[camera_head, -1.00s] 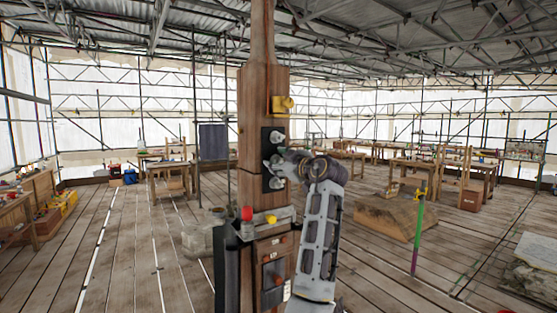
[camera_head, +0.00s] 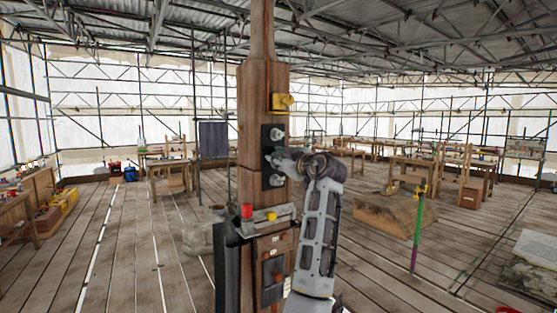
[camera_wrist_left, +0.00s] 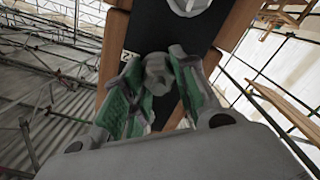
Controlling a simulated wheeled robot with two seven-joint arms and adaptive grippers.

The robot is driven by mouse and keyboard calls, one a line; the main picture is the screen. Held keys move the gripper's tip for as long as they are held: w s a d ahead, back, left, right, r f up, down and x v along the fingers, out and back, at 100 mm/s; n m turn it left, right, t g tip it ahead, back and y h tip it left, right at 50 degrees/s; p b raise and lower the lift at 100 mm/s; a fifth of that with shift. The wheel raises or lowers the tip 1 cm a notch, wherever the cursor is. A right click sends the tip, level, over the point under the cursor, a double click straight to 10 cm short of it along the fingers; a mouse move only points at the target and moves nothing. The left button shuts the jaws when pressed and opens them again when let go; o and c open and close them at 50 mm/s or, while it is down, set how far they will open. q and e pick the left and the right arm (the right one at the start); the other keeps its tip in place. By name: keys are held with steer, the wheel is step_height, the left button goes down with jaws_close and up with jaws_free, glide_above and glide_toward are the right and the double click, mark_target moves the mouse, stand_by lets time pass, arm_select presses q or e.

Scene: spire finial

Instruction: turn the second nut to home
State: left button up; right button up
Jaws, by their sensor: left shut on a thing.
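A black plate (camera_head: 266,146) is fixed to the front of the wooden post (camera_head: 250,115). An upper grey nut (camera_head: 277,135) and a lower grey nut (camera_head: 277,181) stand out from it. My left gripper (camera_head: 271,159) reaches in from the right of the post, between these two. In the left wrist view my green-padded fingers (camera_wrist_left: 158,85) are shut on a grey nut (camera_wrist_left: 157,68) against the black plate. The upper round fitting (camera_wrist_left: 187,4) shows at the top edge. The fingers hide much of the held nut. My right gripper is not in view.
A ledge (camera_head: 268,217) below carries a red knob (camera_head: 247,211).

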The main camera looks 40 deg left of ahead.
arm_select(q)
steer(key=shift+m, duration=0.3)
steer(key=m, duration=0.5)
steer(key=shift+w+r+b, duration=0.1)
steer(key=shift+b, duration=0.3)
steer(key=m, duration=0.6)
steer(key=shift+w+d, duration=0.1)
steer(key=m, duration=0.6)
steer(key=shift+w+p, duration=0.1)
steer(key=shift+p, duration=0.25)
steer(key=m, duration=0.6)
steer(key=shift+f, duration=0.2)
steer(key=shift+s+f+m, duration=0.1)
steer(key=shift+f+m, duration=0.05)
steer(key=shift+m, duration=3.95)
steer(key=shift+s+f+m, duration=0.1)
steer(key=shift+f+m, duration=0.1)
steer(key=shift+m, duration=3.9)
steer(key=shift+f+m, duration=0.15)
steer(key=shift+m, duration=3.95)
